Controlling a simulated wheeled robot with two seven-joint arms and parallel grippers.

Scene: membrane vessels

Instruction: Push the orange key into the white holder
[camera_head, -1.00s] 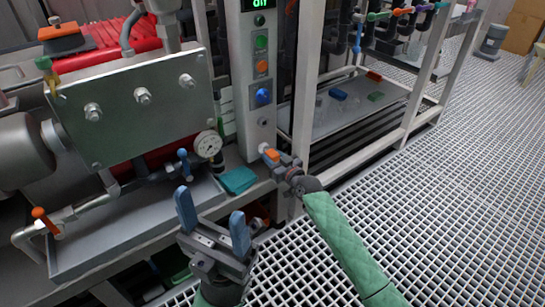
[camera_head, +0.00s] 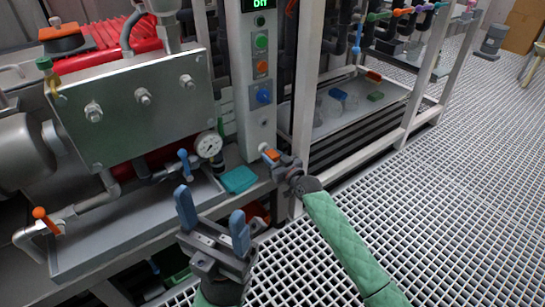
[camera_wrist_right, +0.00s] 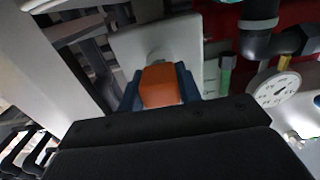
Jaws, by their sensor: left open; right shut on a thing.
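The orange key (camera_head: 272,155) is at the foot of the pale control column, and it also shows in the wrist view (camera_wrist_right: 160,85). My right gripper (camera_wrist_right: 158,88) is shut on it, with a blue finger on each side. The white holder (camera_head: 264,148) is a small round piece low on the column. In the wrist view the white holder (camera_wrist_right: 157,56) is directly beyond the key, partly hidden by it. The key's front end meets the holder or is very close; how deep it sits I cannot tell. My left gripper (camera_head: 213,218) is open and empty, left of the right arm.
A teal cloth (camera_head: 238,179) lies on the bench edge left of the key. A pressure gauge (camera_head: 208,145) and metal pipes stand further left. The column carries coloured buttons (camera_head: 261,66) and a green display (camera_head: 260,5). Grating floor (camera_head: 450,200) is clear at right.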

